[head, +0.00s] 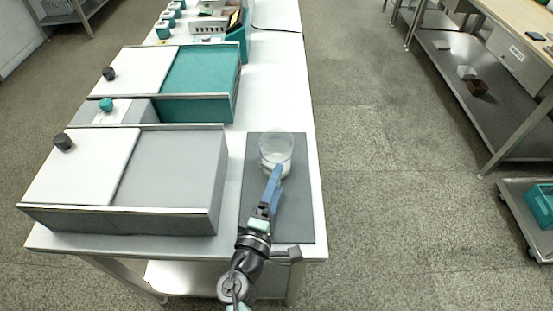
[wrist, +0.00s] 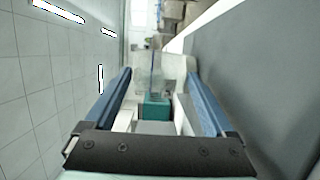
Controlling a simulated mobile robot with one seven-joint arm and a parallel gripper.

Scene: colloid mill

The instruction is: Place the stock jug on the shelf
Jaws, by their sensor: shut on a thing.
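The stock jug (head: 276,148) is a clear, see-through vessel with a whitish bottom. It appears upright over the grey mat (head: 293,215) at the right side of the white table; whether it touches the mat is unclear. My gripper (head: 275,176) reaches it from the near side and is shut on it. In the wrist view, my gripper's blue fingers (wrist: 160,78) stand either side of a faint clear shape, the jug (wrist: 156,80). A grey lower shelf (head: 455,75) is under the wooden-topped bench at right. A pale lower shelf (head: 190,275) shows under the white table.
A grey and white box (head: 165,180) stands left of the mat, with a teal and white box (head: 200,75) behind it. Small items sit on the right shelf. A low trolley with a teal crate (head: 541,205) stands at far right. The floor between is clear.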

